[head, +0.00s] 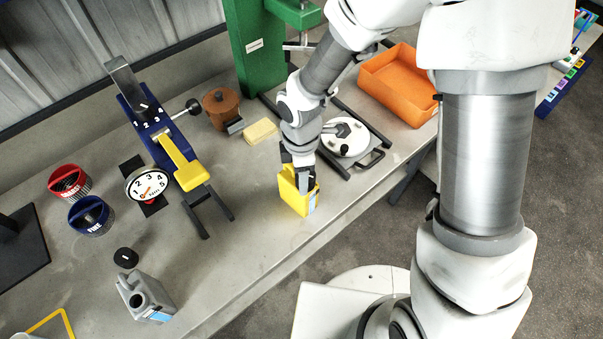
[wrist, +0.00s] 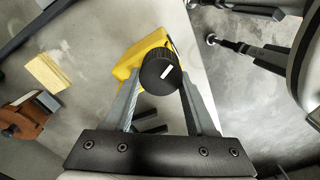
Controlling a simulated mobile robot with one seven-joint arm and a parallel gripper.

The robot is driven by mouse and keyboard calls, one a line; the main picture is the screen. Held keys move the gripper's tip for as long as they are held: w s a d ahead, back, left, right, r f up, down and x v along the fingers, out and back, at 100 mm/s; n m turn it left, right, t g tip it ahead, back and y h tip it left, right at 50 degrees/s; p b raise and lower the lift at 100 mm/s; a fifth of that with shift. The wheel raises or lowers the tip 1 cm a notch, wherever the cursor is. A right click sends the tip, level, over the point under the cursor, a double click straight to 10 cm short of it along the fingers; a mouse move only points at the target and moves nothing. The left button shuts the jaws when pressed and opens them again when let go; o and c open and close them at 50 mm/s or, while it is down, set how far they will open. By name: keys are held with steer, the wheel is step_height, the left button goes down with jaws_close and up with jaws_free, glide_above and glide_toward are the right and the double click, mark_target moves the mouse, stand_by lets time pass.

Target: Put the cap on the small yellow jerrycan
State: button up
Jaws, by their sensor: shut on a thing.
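The small yellow jerrycan (head: 298,198) stands upright near the front edge of the bench. It also shows in the wrist view (wrist: 150,45). My gripper (head: 304,184) is directly over its top, pointing down. In the wrist view its two fingers close on a round black cap (wrist: 160,73) with a white mark on its top. The cap overlaps the jerrycan's top in that view and covers the opening. I cannot tell whether the cap touches the neck or is held just above it. In the head view my fingers hide the cap.
A grey jerrycan (head: 148,299) and a loose black cap (head: 126,258) stand at the front left.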

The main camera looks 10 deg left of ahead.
steer(key=o, duration=1.5)
steer(key=shift+r+p, duration=3.05)
steer(key=shift+r, duration=0.5)
